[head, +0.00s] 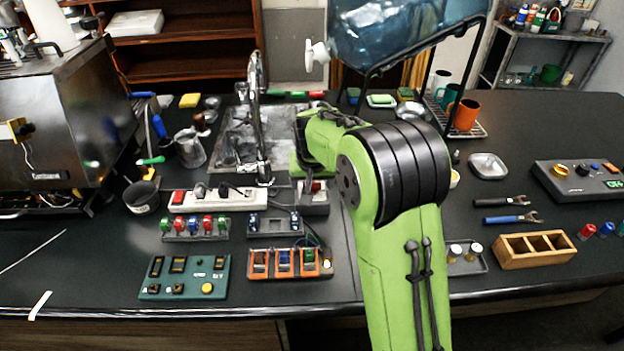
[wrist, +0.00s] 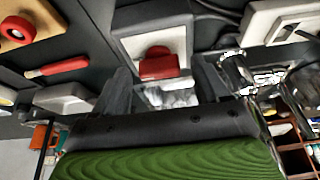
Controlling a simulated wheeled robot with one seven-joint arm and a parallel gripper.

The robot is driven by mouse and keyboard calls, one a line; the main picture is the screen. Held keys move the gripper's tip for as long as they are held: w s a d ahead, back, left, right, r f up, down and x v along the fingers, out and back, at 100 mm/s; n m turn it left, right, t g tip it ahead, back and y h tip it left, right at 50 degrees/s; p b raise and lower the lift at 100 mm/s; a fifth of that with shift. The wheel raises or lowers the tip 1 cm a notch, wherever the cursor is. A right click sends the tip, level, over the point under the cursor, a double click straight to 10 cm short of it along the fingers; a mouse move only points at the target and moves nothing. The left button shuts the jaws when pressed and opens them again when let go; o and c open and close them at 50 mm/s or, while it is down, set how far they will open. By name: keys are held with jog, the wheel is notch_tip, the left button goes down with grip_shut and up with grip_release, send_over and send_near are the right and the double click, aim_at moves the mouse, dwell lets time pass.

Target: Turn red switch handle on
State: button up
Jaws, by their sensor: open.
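The red switch handle (wrist: 160,64) sits on a grey box with a pale face (wrist: 125,45) in the wrist view. In the head view the red handle (head: 314,186) shows on a grey box (head: 312,204) left of my arm's black elbow. My gripper (wrist: 160,82) is open, with one dark finger on each side of the handle in the picture. I cannot tell whether either finger touches it. In the head view the fingers are hard to make out below the green wrist.
A white power strip (head: 225,201) with a red rocker lies left of the switch box. The sink (head: 236,142) and metal faucet (head: 259,125) are just behind. Switch panels (head: 290,263) stand in front. A blue water bottle (head: 400,35) on a rack stands behind my elbow.

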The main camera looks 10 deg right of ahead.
jog(key=p+v, duration=0.3)
jog(key=v, duration=1.2)
jog(key=shift+r, duration=0.35)
jog(key=shift+s, duration=0.15)
jog(key=s+d+f+n+t+y, duration=0.1)
jog(key=s+d+n, duration=0.1)
jog(key=s, duration=2.4)
jog(key=shift+s+f, duration=0.3)
jog(key=shift+f, duration=0.05)
